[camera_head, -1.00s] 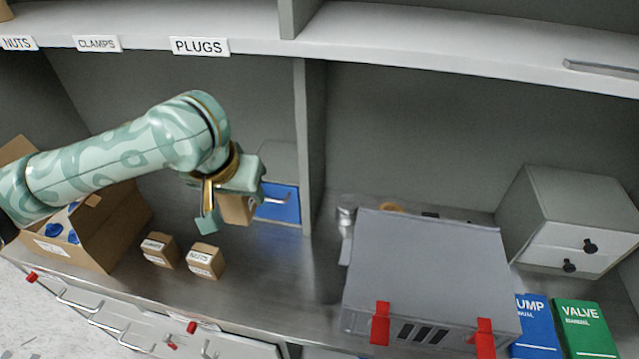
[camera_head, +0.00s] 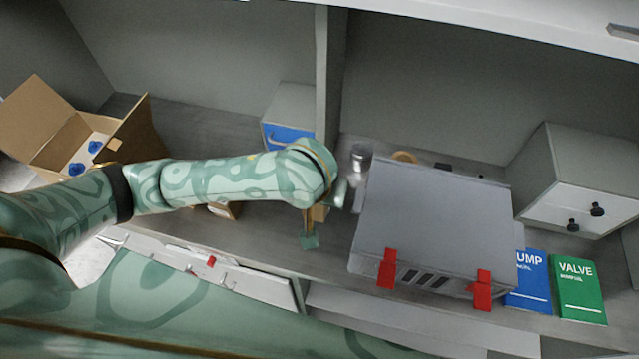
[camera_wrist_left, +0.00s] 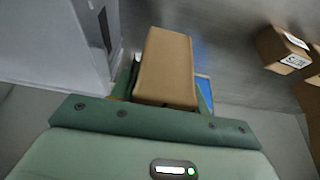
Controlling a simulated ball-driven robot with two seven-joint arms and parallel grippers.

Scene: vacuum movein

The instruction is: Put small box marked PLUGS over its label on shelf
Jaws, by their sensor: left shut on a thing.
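My left gripper (camera_head: 318,226) is shut on a small brown cardboard box (camera_head: 321,213), held left of the large grey case. In the head view my arm hides most of this box. In the left wrist view the box (camera_wrist_left: 167,68) fills the space between the fingers, and its visible face is plain, with no lettering showing. The shelf's front edge (camera_head: 480,22) crosses the top of the head view. The PLUGS label is out of view now. My right gripper is not in view.
The grey case (camera_head: 435,220) with red latches stands right of the gripper. Small brown boxes (camera_wrist_left: 282,50) lie nearby, mostly hidden by my arm in the head view. An open carton (camera_head: 60,140), a blue-fronted box (camera_head: 288,135), a drawer unit (camera_head: 565,190) and manuals (camera_head: 578,288) stand around.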

